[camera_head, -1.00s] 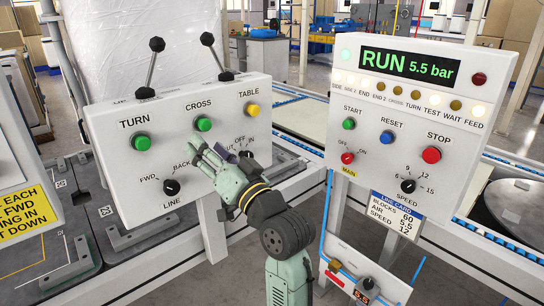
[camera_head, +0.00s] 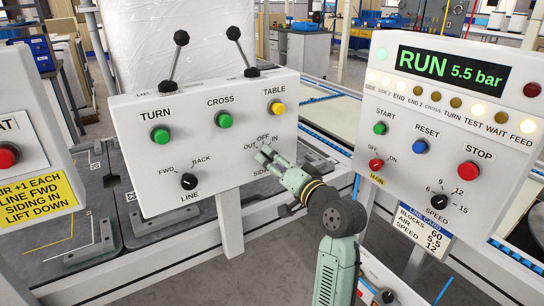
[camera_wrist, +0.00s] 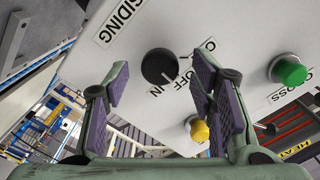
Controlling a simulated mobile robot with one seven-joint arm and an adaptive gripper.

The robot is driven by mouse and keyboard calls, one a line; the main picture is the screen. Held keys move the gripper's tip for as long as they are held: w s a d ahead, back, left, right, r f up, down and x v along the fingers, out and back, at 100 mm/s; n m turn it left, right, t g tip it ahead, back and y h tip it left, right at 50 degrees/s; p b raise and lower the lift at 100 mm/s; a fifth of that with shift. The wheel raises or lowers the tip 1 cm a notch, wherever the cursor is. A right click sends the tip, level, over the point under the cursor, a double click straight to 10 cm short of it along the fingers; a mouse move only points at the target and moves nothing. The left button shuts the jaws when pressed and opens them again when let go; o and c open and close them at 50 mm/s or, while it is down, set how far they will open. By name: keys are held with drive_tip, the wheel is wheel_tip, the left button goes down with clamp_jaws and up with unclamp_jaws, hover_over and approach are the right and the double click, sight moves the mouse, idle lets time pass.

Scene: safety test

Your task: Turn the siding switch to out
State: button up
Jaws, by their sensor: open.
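The siding switch is a round black knob (camera_wrist: 160,66) on the white panel (camera_head: 215,100), below the yellow TABLE button (camera_head: 277,107). In the wrist view it lies between my two fingertips, with a gap on each side. Its pale mark appears to point toward OFF. How far the fingertips are from the panel is hard to tell.
The LINE knob (camera_head: 188,181) and green TURN (camera_head: 160,135) and CROSS (camera_head: 225,120) buttons share the panel. Two black-knobbed levers (camera_head: 180,40) rise from its top. A second panel (camera_head: 450,135) at right has STOP (camera_head: 468,171) and a RUN display. A red button (camera_head: 8,156) is far left.

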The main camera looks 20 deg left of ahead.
drive_tip(key=shift+x, duration=0.8)
drive_tip(key=shift+c, duration=0.3)
drive_tip(key=c, duration=1.1)
